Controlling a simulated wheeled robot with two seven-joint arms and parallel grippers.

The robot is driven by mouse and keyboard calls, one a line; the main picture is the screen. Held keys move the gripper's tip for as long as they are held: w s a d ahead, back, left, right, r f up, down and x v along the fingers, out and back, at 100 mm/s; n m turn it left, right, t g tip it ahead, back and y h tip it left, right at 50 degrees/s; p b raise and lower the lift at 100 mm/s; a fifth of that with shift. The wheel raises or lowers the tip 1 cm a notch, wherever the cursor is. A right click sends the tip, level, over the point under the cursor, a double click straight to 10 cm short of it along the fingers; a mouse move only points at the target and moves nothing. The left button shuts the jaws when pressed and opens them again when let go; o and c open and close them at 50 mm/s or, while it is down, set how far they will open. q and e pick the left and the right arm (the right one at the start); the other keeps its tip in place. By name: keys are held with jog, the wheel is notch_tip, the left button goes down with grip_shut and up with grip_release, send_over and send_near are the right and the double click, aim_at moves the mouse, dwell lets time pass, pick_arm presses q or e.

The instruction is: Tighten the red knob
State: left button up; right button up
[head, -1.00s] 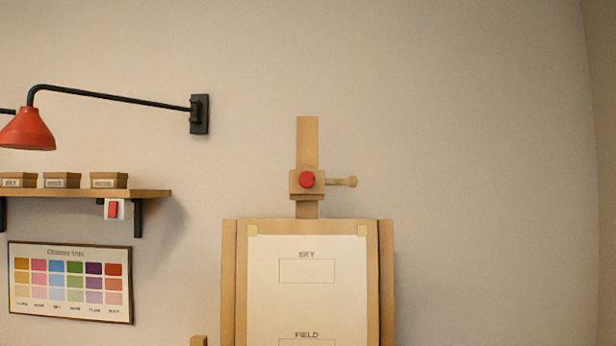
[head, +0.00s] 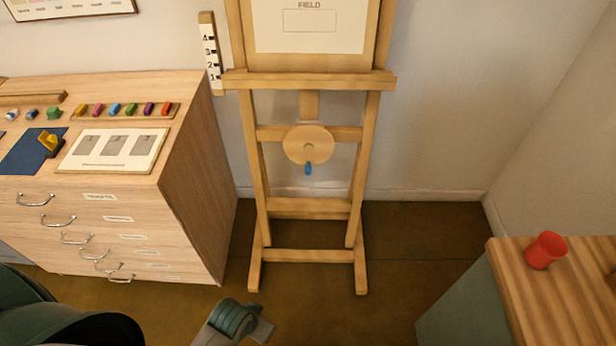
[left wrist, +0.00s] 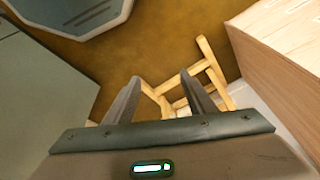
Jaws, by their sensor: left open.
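The red knob is out of both current views; the part of the easel that bears it lies above the head view's top edge. The lower part of the wooden easel (head: 310,82) stands against the wall, with a round wooden disc (head: 300,143) and a small blue handle (head: 308,168) below its ledge. My left gripper (left wrist: 160,77) shows in the left wrist view with its two fingers apart and nothing between them. The easel's legs (left wrist: 207,66) appear beyond the fingers, well apart from them. My right gripper is not seen.
A wooden drawer cabinet (head: 192,160) with pigment sticks and a card on top stands left of the easel. A counter (head: 515,295) with a red cup (head: 546,250) is at the lower right. The brown floor (head: 395,270) between is clear.

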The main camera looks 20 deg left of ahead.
pick_arm(q)
jog(key=w+d+r+m+t, duration=0.3)
jog(key=w+d+r+m, duration=0.15)
jog(key=w+r, duration=1)
jog(key=w+d+r+m+t+y+p, duration=0.1)
jog(key=w+d+r+m+t, duration=0.3)
jog(key=w+r, duration=1.1)
jog(key=w+d+r+m+t, duration=0.1)
jog(key=w+d+r+m, duration=0.35)
jog(key=w+r, duration=1.05)
jog(key=w+a+r+m+t+y, duration=0.1)
jog(key=a+r+m+y, duration=0.15)
jog(key=r, duration=1.15)
jog(key=w+a+r+m+t+y, duration=0.1)
jog(key=r+m+t, duration=0.15)
jog(key=r, duration=1.25)
jog(key=s+a+r+y, duration=0.1)
jog(key=a+r+y, duration=0.1)
jog(key=r, duration=0.9)
jog(key=s+a+r+y, duration=0.2)
jog(key=a+r+y, duration=0.1)
jog(key=r, duration=0.7)
jog(key=shift+r+m+t, duration=0.35)
jog(key=shift+m+t, duration=0.05)
jog(key=shift+t, duration=0.05)
jog(key=shift+w, duration=0.1)
jog(key=p+x, duration=1)
jog(key=x, duration=0.7)
jog(key=shift+w, duration=0.15)
